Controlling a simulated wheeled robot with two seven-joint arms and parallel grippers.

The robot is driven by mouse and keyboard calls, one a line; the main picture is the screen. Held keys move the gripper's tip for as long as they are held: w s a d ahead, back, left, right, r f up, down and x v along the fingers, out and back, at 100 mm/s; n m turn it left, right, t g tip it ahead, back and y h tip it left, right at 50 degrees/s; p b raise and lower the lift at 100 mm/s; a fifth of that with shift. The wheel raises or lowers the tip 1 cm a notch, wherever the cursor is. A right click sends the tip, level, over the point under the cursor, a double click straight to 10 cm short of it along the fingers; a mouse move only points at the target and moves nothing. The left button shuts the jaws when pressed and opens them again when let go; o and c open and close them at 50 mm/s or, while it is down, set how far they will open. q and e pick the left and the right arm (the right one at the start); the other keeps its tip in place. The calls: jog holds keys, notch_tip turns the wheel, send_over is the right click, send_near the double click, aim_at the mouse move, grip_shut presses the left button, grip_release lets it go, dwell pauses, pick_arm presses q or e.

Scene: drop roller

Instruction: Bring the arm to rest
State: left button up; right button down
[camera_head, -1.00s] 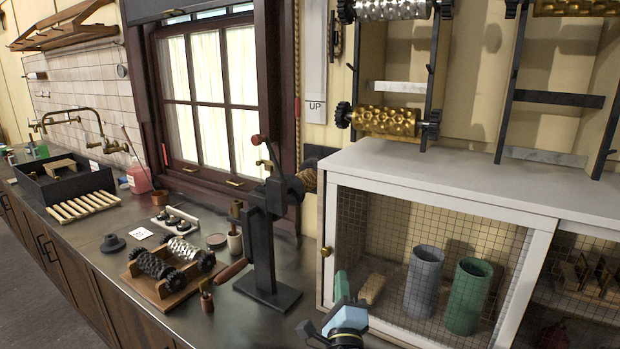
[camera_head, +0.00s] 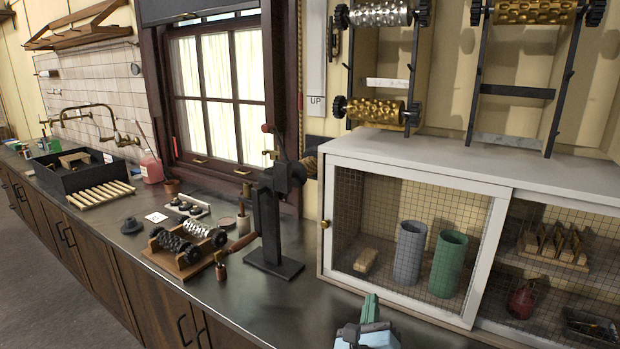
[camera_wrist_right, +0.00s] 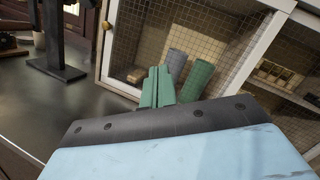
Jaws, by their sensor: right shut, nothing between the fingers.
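My right gripper (camera_head: 370,308) is at the bottom of the head view, over the front part of the counter before the mesh cabinet. Its green fingers are together with nothing between them. The right wrist view also shows the closed green fingers (camera_wrist_right: 157,88), pointing towards the cabinet. My left gripper is in neither view.
A white-framed mesh cabinet (camera_head: 340,152) stands on the counter (camera_head: 235,292), holding a grey cylinder (camera_head: 409,252) and a green cylinder (camera_head: 448,262). A black press (camera_head: 268,215) stands left of it. A wooden roller stand (camera_head: 185,271) is farther left. Patterned rollers (camera_head: 378,110) hang above.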

jog(key=s+d+f+m+g, duration=0.55)
jog(key=s+m, duration=0.35)
jog(key=m, duration=0.2)
jog(key=s+d+f+m+g, duration=0.55)
jog(key=s+m, duration=0.25)
jog(key=m, duration=0.4)
jog(key=s+a+m+g+y, duration=0.2)
jog(key=s+m+g+y, duration=0.3)
jog(key=s+m, duration=1.25)
jog(key=s+f+n+g+b, duration=0.1)
jog(key=s+f+n+b, duration=0.15)
jog(key=f, duration=1.35)
jog(key=s+f+n+b, duration=0.1)
jog(key=f+b, duration=0.2)
jog(key=f, duration=1.3)
pick_arm(q)
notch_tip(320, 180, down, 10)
jog(key=b, duration=0.4)
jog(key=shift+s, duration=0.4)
pick_arm(e)
jog(key=s+d+f+g, duration=0.1)
jog(key=s+d+f, duration=0.2)
jog(key=s+f, duration=1.3)
notch_tip(320, 180, down, 2)
jog(key=shift+s+d+f, duration=0.15)
jog(key=shift+d+f, duration=0.05)
